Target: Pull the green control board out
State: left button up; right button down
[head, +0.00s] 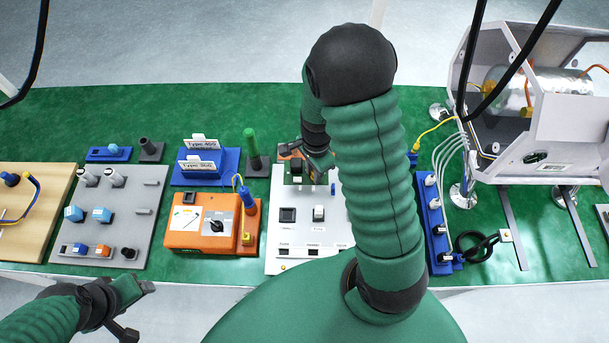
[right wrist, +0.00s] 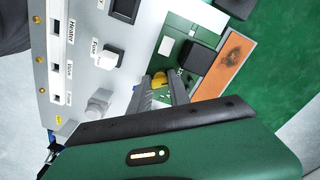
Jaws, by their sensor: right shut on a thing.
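The green control board (right wrist: 181,42) shows in the right wrist view, at the edge of a white panel (right wrist: 140,52). It carries a dark block (right wrist: 200,62), a pale label and a yellow part (right wrist: 159,77). My right gripper (right wrist: 161,86) has its fingers closed around the yellow part. In the head view my right gripper (head: 317,172) is over the far end of the white panel (head: 290,258), and my arm hides much of that spot. Whether the board is still seated cannot be told. My left gripper (head: 138,288) is at the lower left, away from the panel.
An orange unit (head: 196,240) stands left of the white panel, with blue card holders (head: 230,165) behind it. A grey plate (head: 140,225) lies further left. A blue strip with plugs (head: 436,232) and a large white-framed machine (head: 560,130) stand at the right.

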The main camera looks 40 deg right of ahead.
jog(key=shift+r, duration=0.2)
notch_tip(320, 180, up, 3)
jog(key=p, duration=0.3)
jog(key=shift+r, duration=0.15)
